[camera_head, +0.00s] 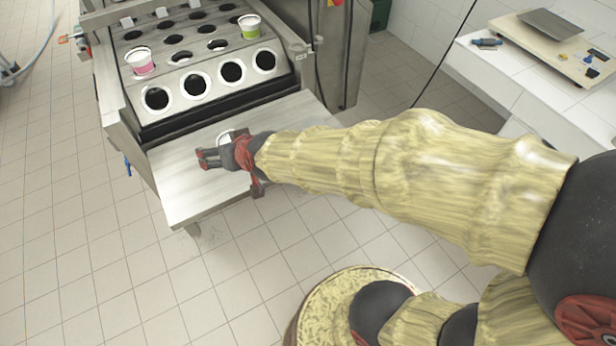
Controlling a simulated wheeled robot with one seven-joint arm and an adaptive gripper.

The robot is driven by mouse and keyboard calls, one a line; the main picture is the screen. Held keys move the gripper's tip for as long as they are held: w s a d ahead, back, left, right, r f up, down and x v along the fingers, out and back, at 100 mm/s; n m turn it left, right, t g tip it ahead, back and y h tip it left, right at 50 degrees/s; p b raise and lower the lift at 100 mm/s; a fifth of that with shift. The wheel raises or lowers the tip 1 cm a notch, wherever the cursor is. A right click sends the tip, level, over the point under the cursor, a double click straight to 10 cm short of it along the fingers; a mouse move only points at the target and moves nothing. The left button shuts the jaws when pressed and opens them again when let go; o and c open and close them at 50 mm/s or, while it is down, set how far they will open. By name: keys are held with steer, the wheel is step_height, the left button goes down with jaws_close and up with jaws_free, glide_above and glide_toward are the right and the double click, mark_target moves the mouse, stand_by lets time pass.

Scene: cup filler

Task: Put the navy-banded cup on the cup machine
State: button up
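My gripper (203,158), dark with red parts, is low over the pale metal shelf at the front of the cup machine (180,200), with its fingers pointing left. A white round rim (226,136) shows just behind the fingers, probably a cup; most of it is hidden by the gripper. No navy band is visible. I cannot tell whether the fingers hold it or are only beside it.
A pink-banded cup (140,61) is in a hole at the left of the plate, and a green-banded cup (249,27) is at the right. A white counter (500,62) with a scale-like device (560,45) stands at the right.

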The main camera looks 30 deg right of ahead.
steer(key=s+d+r+g, duration=0.1)
steer(key=s+d+r, duration=0.1)
steer(key=s, duration=0.5)
steer(key=s+d+r+g+h, duration=0.1)
steer(key=s+d+r, duration=0.2)
steer(key=s+d, duration=0.2)
steer(key=s+d+r+g+h, duration=0.1)
steer(key=s+d+r+g, duration=0.1)
steer(key=s, duration=0.8)
steer(key=shift+d+r+n, duration=0.2)
steer(key=shift+d+n, duration=0.1)
steer(key=shift+d, duration=0.35)
